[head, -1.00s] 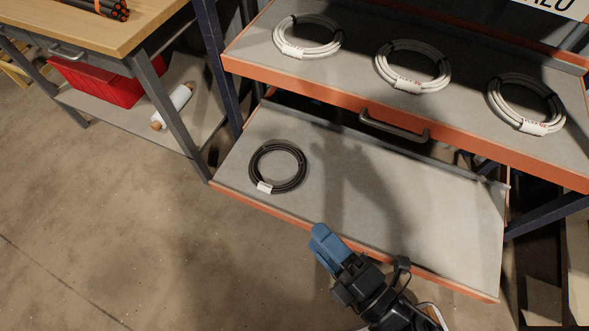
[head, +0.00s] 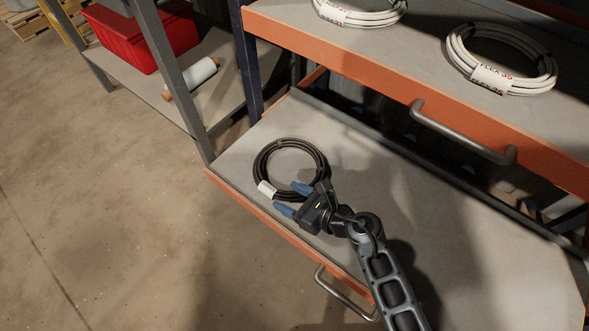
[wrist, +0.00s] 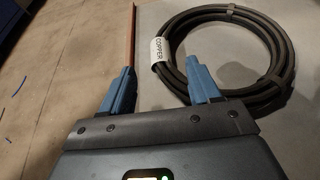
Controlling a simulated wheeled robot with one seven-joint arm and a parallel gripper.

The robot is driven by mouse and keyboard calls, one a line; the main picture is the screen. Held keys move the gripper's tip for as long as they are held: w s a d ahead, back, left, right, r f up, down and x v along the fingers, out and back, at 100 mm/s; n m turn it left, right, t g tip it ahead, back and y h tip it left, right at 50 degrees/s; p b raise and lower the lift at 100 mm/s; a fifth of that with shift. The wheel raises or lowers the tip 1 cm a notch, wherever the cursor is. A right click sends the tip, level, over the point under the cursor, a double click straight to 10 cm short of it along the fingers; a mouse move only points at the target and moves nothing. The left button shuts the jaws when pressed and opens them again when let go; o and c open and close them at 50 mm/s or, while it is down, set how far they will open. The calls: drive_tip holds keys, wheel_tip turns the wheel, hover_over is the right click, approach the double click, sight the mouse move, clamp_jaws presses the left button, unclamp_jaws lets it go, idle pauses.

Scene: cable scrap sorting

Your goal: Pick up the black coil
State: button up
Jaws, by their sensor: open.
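The black coil (head: 264,160) lies flat on the grey lower drawer (head: 400,185), near its left front corner. It carries a white tag, which reads "COPPER" in the wrist view. My gripper (head: 293,200) is open, with its blue fingers at the near side of the coil. In the wrist view my gripper (wrist: 160,85) shows its right finger close against or over the near left part of the coil (wrist: 278,70). The left finger is outside the ring, beside the drawer's orange edge. Whether the fingers touch the coil I cannot tell.
The upper drawer (head: 420,60) holds white coils (head: 500,60) and overhangs the back of the lower one. A steel handle (head: 345,292) is on the lower drawer's front. A workbench shelf with a red bin (head: 140,38) stands at left. The drawer right of the coil is bare.

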sight(269, 188)
drive_tip(key=b+x, duration=0.3)
drive_tip(key=x, duration=0.4)
drive_tip(key=shift+r, duration=0.1)
clamp_jaws()
idle(0.5)
